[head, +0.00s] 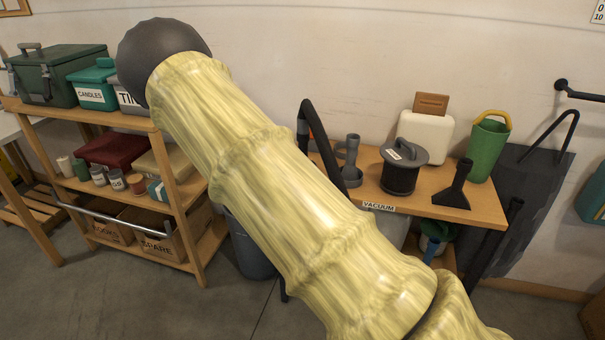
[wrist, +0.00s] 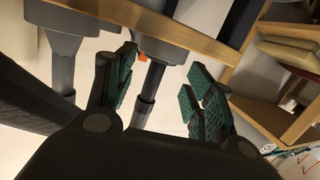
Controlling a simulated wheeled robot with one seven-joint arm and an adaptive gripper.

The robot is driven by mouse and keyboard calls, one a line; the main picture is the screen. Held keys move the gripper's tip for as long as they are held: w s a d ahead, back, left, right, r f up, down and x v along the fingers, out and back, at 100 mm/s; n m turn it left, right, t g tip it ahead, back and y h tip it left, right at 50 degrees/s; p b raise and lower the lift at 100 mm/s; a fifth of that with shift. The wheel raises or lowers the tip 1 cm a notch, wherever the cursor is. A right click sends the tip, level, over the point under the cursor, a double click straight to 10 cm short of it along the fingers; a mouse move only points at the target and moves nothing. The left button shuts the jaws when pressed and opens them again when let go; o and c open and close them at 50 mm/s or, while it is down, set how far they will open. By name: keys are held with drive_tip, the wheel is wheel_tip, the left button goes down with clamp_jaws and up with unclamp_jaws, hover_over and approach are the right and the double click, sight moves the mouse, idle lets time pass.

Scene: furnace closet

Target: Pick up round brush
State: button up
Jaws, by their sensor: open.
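A grey piece with an upright stem and a wide round base, which looks like the round brush (head: 350,165), stands near the left end of the vacuum table in the head view. My gripper (wrist: 160,95) is open, with green finger pads and nothing between them. The wrist view looks upside down. A grey attachment with a dark tube (wrist: 148,88) shows in the gap between the fingers, apparently beyond them. Another grey attachment (wrist: 62,55) is at the left. I cannot tell which of these is the round brush. My gripper is hidden behind my arm in the head view.
The wooden vacuum table (head: 485,207) also holds a dark canister (head: 400,170), a black flat nozzle (head: 454,188), a cream box (head: 425,135) and a green bin (head: 489,150). A black hose (head: 321,140) arches beside the brush. A loaded shelf (head: 190,195) stands left.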

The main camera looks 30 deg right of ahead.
drive_tip(key=shift+m+t+h, duration=0.4)
drive_tip(key=shift+t+h, duration=0.3)
drive_tip(key=w+d+r, duration=0.1)
drive_tip(key=w, duration=0.1)
drive_tip(key=w+d+r, duration=0.1)
drive_tip(key=w+r, duration=0.1)
drive_tip(key=w+d+r, duration=0.1)
drive_tip(key=w+r, duration=0.1)
drive_tip(key=shift+d+r, duration=0.1)
drive_tip(key=shift+f+x, duration=0.1)
drive_tip(key=shift+x, duration=1.55)
drive_tip(key=shift+f+x, duration=0.15)
drive_tip(key=shift+x, duration=1.5)
clamp_jaws()
